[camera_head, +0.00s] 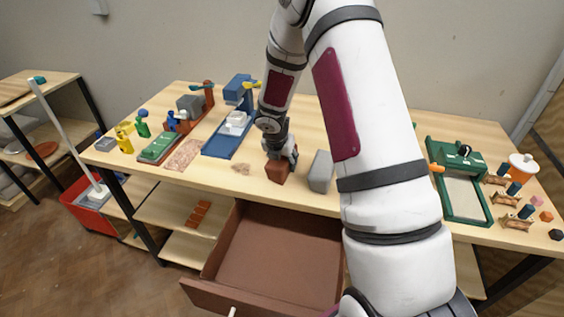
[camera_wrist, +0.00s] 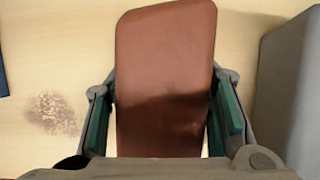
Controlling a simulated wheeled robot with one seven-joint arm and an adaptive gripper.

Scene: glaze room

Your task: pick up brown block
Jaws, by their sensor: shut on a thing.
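The brown block (camera_head: 277,171) is a reddish-brown box near the front edge of the wooden table, just above the open drawer. My gripper (camera_head: 283,155) points down over it. In the wrist view the brown block (camera_wrist: 166,75) stands between the two green-padded fingers of my gripper (camera_wrist: 166,122), which are shut on it. The lower end of the block is hidden by the gripper's body in that view. I cannot tell whether the block touches the table or is slightly raised.
A grey block (camera_head: 320,171) stands close to the right of my gripper; it also shows in the wrist view (camera_wrist: 292,90). A blue-based machine (camera_head: 222,143) stands to the left. An open brown drawer (camera_head: 272,262) juts out below the table. A green tray (camera_head: 464,197) lies at right.

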